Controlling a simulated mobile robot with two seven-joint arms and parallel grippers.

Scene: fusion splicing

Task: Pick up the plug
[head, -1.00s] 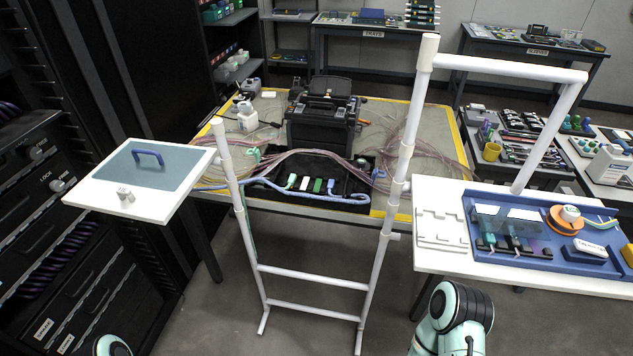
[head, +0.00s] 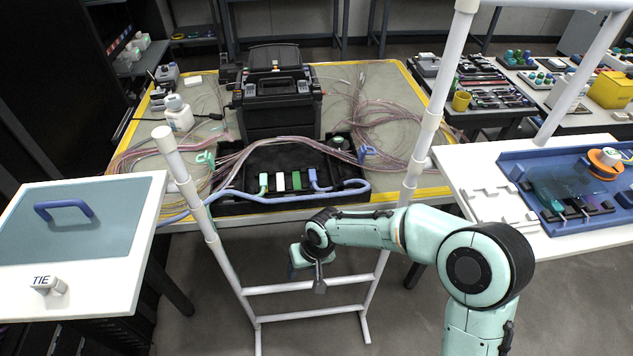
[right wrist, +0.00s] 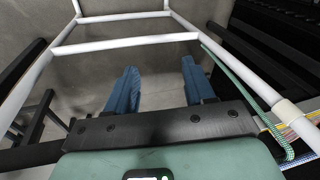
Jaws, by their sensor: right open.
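Several small plug-like blocks stand in a row in the black tray (head: 232,208) on the table: a pale teal one (head: 263,183), a white one (head: 280,181), a green one (head: 296,181) and a blue one (head: 313,179). I cannot tell which is the plug. My right gripper (head: 318,282) is in front of the table, between the white frame's posts and apart from the blocks. In the right wrist view my right gripper (right wrist: 160,85) is open, with nothing between its blue fingers. My left gripper is out of view.
A white pipe frame (head: 312,286) stands before the table. A black splicing machine (head: 278,95) sits behind the tray, with loose fibres at both sides. A white panel (head: 100,310) is at left, a white table with a blue tray (head: 530,205) at right. A teal cable (right wrist: 240,85) hangs beside the frame.

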